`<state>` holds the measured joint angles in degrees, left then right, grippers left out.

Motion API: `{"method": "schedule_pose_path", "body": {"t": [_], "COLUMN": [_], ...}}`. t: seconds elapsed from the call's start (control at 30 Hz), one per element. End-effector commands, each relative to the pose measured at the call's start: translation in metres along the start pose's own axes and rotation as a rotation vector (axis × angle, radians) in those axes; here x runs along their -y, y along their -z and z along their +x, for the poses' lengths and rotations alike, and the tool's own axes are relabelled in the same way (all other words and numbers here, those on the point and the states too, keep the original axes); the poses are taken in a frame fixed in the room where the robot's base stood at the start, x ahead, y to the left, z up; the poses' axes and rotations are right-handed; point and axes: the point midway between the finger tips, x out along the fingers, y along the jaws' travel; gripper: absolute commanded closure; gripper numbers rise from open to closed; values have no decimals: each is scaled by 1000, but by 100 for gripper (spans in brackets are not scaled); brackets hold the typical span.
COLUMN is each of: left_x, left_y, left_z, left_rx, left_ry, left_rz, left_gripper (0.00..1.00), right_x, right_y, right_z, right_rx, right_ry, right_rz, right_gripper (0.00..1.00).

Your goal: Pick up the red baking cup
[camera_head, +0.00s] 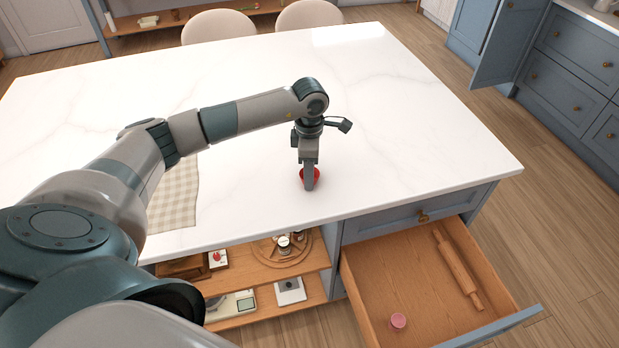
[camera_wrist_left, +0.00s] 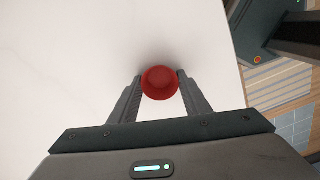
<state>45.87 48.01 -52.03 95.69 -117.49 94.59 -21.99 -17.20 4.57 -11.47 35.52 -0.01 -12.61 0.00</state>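The red baking cup (camera_head: 303,174) stands on the white marble island top, near its front edge. My left gripper (camera_head: 309,185) points straight down at it and hides the middle of the cup in the head view. In the left wrist view the round red cup (camera_wrist_left: 160,82) sits between the two fingertips of my left gripper (camera_wrist_left: 160,78). The fingers meet the cup's two sides, with no clear gap showing. I see no clear space between the cup and the counter. My right gripper is not in view.
A checked cloth (camera_head: 174,196) lies on the island (camera_head: 420,130) to the left. Below, an open drawer (camera_head: 375,262) holds a rolling pin (camera_head: 458,270) and a pink cup (camera_head: 398,321). Shelves (camera_head: 322,262) carry small jars and other goods. The counter right of the cup is clear.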

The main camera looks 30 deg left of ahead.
Motion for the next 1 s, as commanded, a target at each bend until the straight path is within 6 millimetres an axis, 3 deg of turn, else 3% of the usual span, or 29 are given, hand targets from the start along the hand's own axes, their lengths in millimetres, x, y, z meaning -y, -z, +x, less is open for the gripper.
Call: {"method": "schedule_pose_path", "body": {"t": [0.47, 0.77, 1.0], "left_x": [-1, -2, 19], "left_y": [0, -1, -43], "left_z": [-4, -37, -64], "left_rx": [1, 3, 5], "left_ry": [-2, -6, -3], "left_rz": [0, 1, 5], "left_gripper": [78, 78, 78], "right_x": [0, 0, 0], "right_y": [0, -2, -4], "right_z": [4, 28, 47], "right_rx": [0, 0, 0], "right_ry": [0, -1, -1], "right_rz": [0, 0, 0], "right_gripper": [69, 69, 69]}}
